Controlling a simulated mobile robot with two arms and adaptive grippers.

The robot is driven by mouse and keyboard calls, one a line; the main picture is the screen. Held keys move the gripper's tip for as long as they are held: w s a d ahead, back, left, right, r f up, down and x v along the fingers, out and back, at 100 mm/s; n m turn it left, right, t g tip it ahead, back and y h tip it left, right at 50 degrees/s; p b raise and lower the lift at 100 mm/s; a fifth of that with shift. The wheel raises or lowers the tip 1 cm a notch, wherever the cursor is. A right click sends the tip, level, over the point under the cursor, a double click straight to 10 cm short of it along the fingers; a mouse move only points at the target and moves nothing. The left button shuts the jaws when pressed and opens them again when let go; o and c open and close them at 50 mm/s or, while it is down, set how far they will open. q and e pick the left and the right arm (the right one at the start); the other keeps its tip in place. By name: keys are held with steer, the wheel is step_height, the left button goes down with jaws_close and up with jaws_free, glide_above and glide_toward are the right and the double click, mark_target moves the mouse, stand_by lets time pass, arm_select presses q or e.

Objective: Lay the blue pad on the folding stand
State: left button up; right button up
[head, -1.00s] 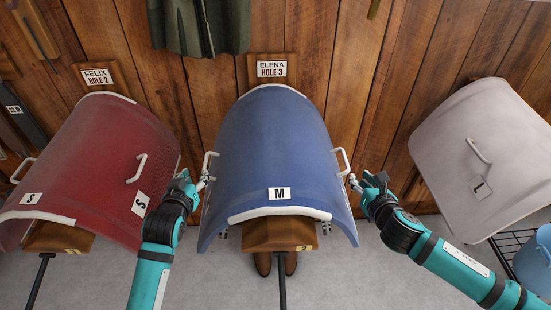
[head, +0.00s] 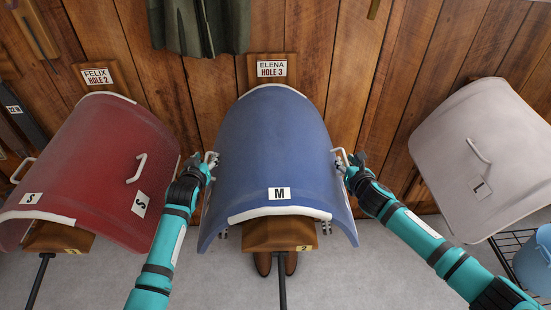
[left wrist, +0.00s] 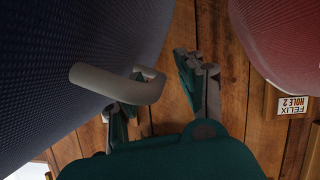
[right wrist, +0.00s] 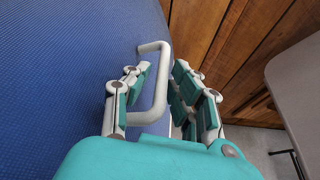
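The blue pad (head: 275,140), marked M, lies curved over a wooden wall rack (head: 278,234), with a white handle on each side. My left gripper (head: 207,163) is at its left handle (head: 211,158). In the left wrist view, the fingers (left wrist: 160,92) are apart and the white handle (left wrist: 120,86) lies near one of them. My right gripper (head: 347,165) is at the right handle (head: 342,157). In the right wrist view, that handle (right wrist: 160,85) stands between the open fingers (right wrist: 160,80). I cannot make out the folding stand in any view.
A red pad (head: 100,165) hangs on a rack at the left, close to my left arm. A pale grey pad (head: 480,150) is at the right. A wire shelf (head: 510,245) and blue bucket (head: 533,260) stand at the lower right. Grey floor shows below.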

arm_select(q)
steer(key=shift+c, duration=0.2)
steer(key=c, duration=0.4)
arm_select(e)
jaws_close()
arm_select(q)
jaws_close()
steer(key=shift+r, duration=0.2)
arm_select(e)
steer(key=shift+r, duration=0.15)
